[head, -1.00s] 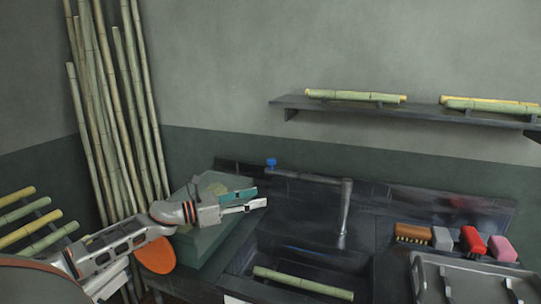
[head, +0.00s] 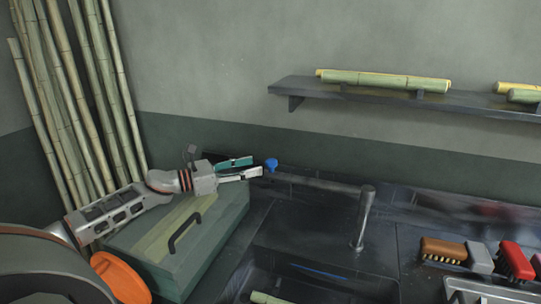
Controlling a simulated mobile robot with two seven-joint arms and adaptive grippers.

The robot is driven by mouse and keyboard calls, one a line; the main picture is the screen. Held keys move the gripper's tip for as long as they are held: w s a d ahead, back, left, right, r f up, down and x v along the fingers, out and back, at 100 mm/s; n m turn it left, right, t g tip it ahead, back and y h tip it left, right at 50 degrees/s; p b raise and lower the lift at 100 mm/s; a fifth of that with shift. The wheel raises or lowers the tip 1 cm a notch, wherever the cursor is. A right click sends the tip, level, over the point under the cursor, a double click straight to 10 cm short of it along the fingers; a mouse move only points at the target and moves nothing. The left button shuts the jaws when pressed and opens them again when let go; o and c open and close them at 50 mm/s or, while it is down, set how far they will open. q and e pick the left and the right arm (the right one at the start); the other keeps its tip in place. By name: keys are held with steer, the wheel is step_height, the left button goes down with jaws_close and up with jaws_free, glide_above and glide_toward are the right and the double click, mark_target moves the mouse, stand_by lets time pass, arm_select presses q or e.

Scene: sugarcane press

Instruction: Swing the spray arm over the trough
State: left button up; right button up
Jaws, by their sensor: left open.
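The spray arm (head: 318,182) is a dark grey pipe running right along the back of the sink unit from near a blue knob (head: 271,164). Its right end carries an upright grey spout (head: 364,215). The spout's lower end shows behind the dark trough (head: 372,288), near its back right; I cannot tell whether it overhangs the basin. My left gripper (head: 256,166) is open and empty, its fingertips just left of the blue knob. I cannot tell whether they touch it. The trough's front is cut off by the frame. My right gripper is not in view.
A green lidded box (head: 205,262) with a black handle stands under my left forearm. An orange disc (head: 120,278) is in front. A green cane piece (head: 264,298) lies in the trough. Brushes (head: 442,250) stand at right. A shelf (head: 350,92) holds cane pieces above.

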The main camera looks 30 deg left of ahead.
mark_target(272, 160)
arm_select(q)
steer(key=x, duration=0.2)
steer(key=p+x, duration=0.1)
steer(key=x, duration=0.1)
steer(key=p+x, duration=0.1)
steer(key=x, duration=0.1)
steer(key=shift+w+d+r, duration=0.15)
steer(key=shift+w+r, duration=0.1)
steer(key=shift+w+d+f, duration=0.15)
steer(key=shift+w+d, duration=0.2)
steer(key=shift+w, duration=0.2)
jaws_close()
